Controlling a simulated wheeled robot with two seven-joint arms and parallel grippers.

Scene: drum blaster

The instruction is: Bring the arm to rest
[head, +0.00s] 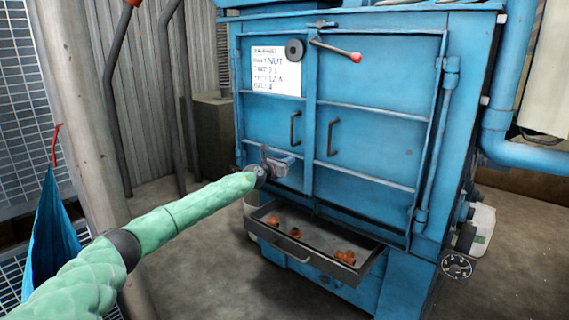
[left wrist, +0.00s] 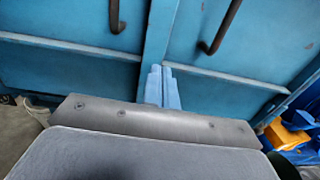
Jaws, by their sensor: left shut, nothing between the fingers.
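My left arm, in a green sleeve, reaches in from the lower left of the head view. My left gripper (head: 284,162) is in front of the lower part of the blue cabinet doors (head: 375,190). In the left wrist view its two blue fingers (left wrist: 162,86) are together, with nothing between them. They point at the vertical bar between the two doors; whether they touch it I cannot tell. My right gripper is not in view.
An open drawer (head: 362,248) with several orange-brown pieces (head: 345,257) juts out below the gripper. Two door handles (head: 333,137) and a red-tipped lever (head: 335,50) stick out above. A blue umbrella-like object (head: 48,235) and a post (head: 80,100) stand at left.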

